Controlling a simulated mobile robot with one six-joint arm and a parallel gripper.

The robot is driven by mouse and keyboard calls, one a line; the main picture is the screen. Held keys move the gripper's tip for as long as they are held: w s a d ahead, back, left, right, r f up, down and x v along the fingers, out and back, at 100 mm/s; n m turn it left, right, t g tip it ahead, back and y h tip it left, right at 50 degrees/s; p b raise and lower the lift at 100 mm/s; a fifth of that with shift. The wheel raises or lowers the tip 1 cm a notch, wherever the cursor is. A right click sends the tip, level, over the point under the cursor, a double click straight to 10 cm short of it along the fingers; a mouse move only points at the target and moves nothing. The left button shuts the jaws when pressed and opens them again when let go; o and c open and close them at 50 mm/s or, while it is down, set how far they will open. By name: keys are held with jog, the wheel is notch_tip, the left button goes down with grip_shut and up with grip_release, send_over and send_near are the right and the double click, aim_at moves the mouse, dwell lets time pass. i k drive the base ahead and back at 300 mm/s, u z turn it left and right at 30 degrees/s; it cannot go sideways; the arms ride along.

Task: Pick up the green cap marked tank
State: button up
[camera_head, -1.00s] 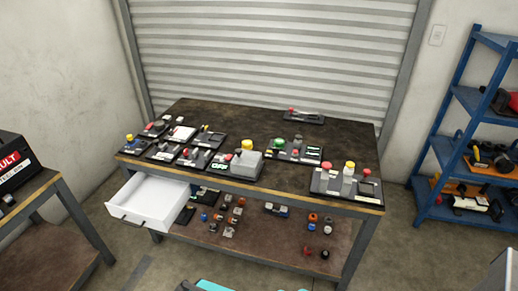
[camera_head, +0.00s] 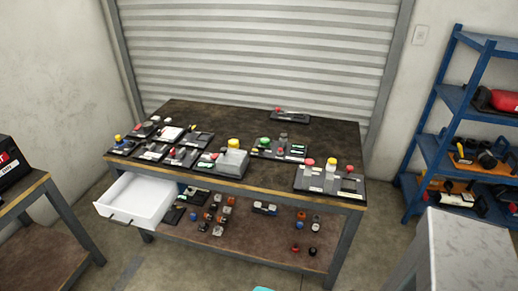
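A small green cap (camera_head: 264,142) sits on a black plate (camera_head: 292,154) toward the middle of the dark workbench (camera_head: 225,118). No marking on it is legible at this size. A grey post and a red part stand on the same plate.
Several plates with red and yellow knobs, and a grey box with a yellow cap (camera_head: 233,142), crowd the bench front. A white drawer (camera_head: 137,197) is pulled open at left. A blue shelf (camera_head: 443,120) and pale table (camera_head: 470,250) stand right. Floor shows between them.

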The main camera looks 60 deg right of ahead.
aim_at(264, 141)
jog(key=z, duration=0.35)
jog(key=i, duration=0.9)
jog(key=z, duration=0.65)
